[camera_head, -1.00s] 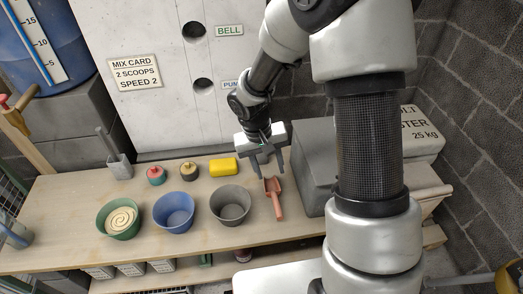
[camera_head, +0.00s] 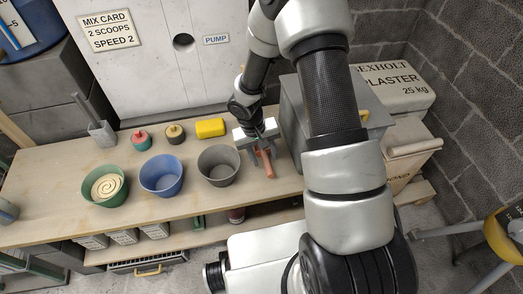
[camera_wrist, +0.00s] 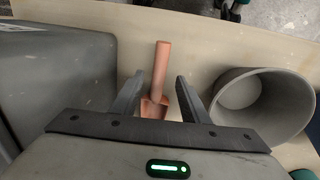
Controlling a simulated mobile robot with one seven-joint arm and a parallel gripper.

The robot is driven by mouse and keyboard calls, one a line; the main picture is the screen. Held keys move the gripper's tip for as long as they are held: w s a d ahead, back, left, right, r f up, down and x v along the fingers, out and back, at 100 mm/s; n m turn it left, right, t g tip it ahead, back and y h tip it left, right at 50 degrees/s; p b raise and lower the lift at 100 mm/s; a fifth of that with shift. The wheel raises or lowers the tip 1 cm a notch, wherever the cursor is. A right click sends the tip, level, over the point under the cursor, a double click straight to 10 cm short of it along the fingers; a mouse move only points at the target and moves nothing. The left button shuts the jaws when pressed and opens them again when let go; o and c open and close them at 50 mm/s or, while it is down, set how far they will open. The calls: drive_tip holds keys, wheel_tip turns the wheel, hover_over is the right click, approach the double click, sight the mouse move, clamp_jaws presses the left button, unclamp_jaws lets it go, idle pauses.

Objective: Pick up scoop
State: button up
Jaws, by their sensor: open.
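The scoop is salmon-coloured and lies on the wooden bench. Its handle (camera_wrist: 161,66) points away from my gripper in the wrist view, and its bowl lies partly between the fingers. In the head view the scoop (camera_head: 267,165) shows just below my gripper (camera_head: 257,157), right of the grey bucket, its upper part hidden by the gripper. In the wrist view my gripper (camera_wrist: 158,97) is open, one finger on each side of the scoop. I cannot tell whether the fingers touch it.
A grey bucket (camera_head: 218,176) stands close on the left, with blue (camera_head: 161,187) and green (camera_head: 106,198) buckets beyond. A large grey box (camera_head: 292,125) stands close on the right. Bare bench (camera_head: 50,185) shows at left.

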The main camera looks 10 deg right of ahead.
sight(266, 161)
drive_tip(key=f, duration=0.2)
drive_tip(key=d+f+b, duration=0.1)
drive_tip(key=f, duration=0.1)
drive_tip(key=shift+s+f, duration=0.1)
drive_tip(key=shift+f, duration=0.15)
clamp_jaws()
drive_tip(key=shift+r, duration=0.1)
wheel_tip(266, 161, up, 10)
drive_tip(key=p, duration=0.2)
drive_tip(key=shift+p, duration=0.3)
